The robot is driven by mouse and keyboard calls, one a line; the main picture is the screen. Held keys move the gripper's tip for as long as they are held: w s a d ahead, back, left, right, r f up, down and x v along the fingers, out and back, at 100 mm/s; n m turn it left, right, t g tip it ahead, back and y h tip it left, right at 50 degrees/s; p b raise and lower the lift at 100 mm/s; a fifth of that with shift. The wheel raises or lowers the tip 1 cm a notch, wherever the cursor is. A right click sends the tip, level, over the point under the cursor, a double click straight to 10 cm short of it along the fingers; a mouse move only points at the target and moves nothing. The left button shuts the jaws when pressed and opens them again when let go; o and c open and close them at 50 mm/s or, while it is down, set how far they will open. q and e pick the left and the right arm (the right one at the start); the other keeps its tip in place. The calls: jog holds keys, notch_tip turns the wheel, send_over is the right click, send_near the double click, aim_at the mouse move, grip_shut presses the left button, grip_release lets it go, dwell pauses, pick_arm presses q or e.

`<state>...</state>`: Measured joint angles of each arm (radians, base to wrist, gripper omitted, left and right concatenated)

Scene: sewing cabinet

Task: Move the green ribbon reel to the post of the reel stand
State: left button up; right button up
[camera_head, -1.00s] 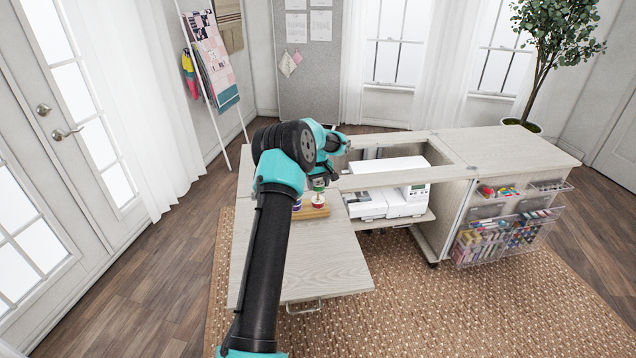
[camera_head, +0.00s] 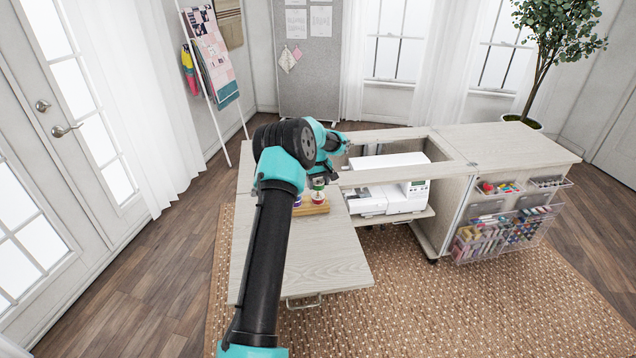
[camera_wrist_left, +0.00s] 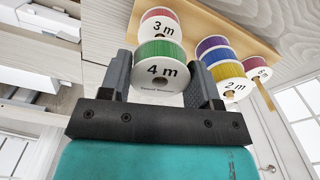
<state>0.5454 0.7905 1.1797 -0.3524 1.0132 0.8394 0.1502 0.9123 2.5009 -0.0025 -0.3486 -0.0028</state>
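The green ribbon reel (camera_wrist_left: 160,55), with a white end face marked "4 m", sits between the two fingers of my left gripper (camera_wrist_left: 162,78). Both fingers appear to press on its sides. In the head view the green reel (camera_head: 318,183) is directly above a red reel (camera_head: 318,197) on the wooden reel stand (camera_head: 313,209). In the wrist view the red reel (camera_wrist_left: 160,20) lines up behind it, marked "3 m". My left gripper (camera_head: 322,178) reaches down over the stand. My right gripper is out of both views.
Purple, blue and yellow reels (camera_wrist_left: 230,73) are stacked beside the green one, close to my right-hand finger in the wrist view. Another reel (camera_wrist_left: 258,69) stands beyond on its post. The sewing machine (camera_head: 385,198) is right of the stand. The leaf's front (camera_head: 320,262) is clear.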

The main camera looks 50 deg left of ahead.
pick_arm(q)
jog(key=o, duration=0.5)
jog(key=shift+r, duration=0.1)
notch_tip(320, 180, up, 17)
jog(key=shift+r, duration=0.1)
dwell(0.5)
dwell(0.7)
jog(key=w+d+f+m+t+h, duration=0.1)
jog(key=w+d+f+m, duration=0.35)
jog(key=d+f, duration=0.85)
jog(key=s+d+f+m+t+h, duration=0.1)
jog(key=d+f+m, duration=0.1)
jog(key=d+f, duration=0.5)
jog(key=s+d+f+m+h, duration=0.1)
jog(key=d+f, duration=0.2)
jog(key=d, duration=0.8)
jog(key=s+d+f+m+t, duration=0.1)
jog(key=s+d+f+m, duration=0.35)
jog(key=s+d, duration=0.75)
jog(key=s+d+f, duration=0.1)
jog(key=s+f, duration=0.2)
jog(key=s, duration=0.2)
jog(key=s+d+f+g, duration=0.1)
jog(key=s+f, duration=0.2)
jog(key=s, duration=0.2)
jog(key=s+d+f+g, duration=0.1)
jog(key=s+f, duration=0.2)
jog(key=s, duration=0.3)
jog(key=shift+d+h, duration=0.4)
